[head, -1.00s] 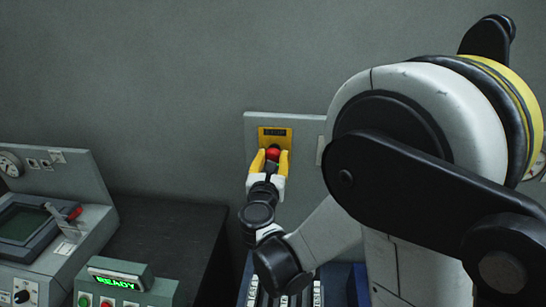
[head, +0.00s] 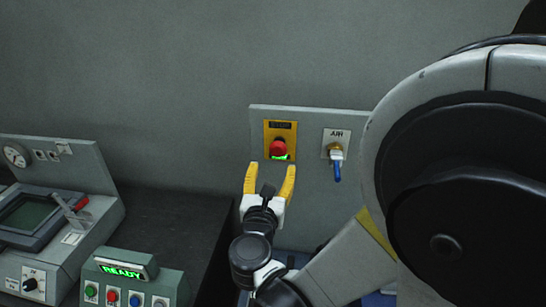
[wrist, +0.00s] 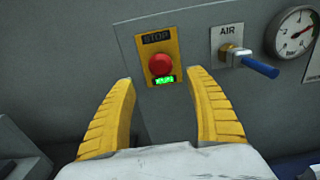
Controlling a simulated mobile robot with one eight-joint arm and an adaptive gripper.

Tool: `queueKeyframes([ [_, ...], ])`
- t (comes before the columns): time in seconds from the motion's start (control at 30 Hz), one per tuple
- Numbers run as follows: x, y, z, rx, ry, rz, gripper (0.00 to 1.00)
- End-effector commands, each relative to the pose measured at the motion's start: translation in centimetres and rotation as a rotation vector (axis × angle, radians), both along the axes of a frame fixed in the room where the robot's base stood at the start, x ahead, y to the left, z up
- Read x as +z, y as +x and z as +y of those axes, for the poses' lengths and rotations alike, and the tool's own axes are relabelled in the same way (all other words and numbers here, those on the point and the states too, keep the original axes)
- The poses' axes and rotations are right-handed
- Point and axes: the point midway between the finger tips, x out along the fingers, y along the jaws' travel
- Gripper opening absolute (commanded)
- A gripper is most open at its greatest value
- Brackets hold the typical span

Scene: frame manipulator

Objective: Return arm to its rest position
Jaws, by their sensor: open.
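My gripper (head: 270,180) has two yellow fingers spread apart with nothing between them. It is in front of and below the red stop button (head: 278,147) on its yellow plate, clear of it. In the wrist view, the fingers (wrist: 165,108) frame the area below the red button (wrist: 160,64). A lit green strip (wrist: 164,80) shows just under the button. My arm fills the right side of the head view.
An AIR valve with a blue handle (head: 337,171) is right of the button on the grey wall panel; a gauge (wrist: 294,32) is farther right. A green box with a lit READY display (head: 121,271) and a console with a screen (head: 38,213) stand at left. The dark bench top (head: 175,222) is bare.

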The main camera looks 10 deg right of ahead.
Motion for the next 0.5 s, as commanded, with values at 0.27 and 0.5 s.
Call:
queueKeyframes([
  [0.27,0.0,-1.8,0.7,-0.001,0.000,0.000,0.64],
  [0.5,-0.1,-1.8,0.7,-0.001,0.003,0.000,0.64],
])
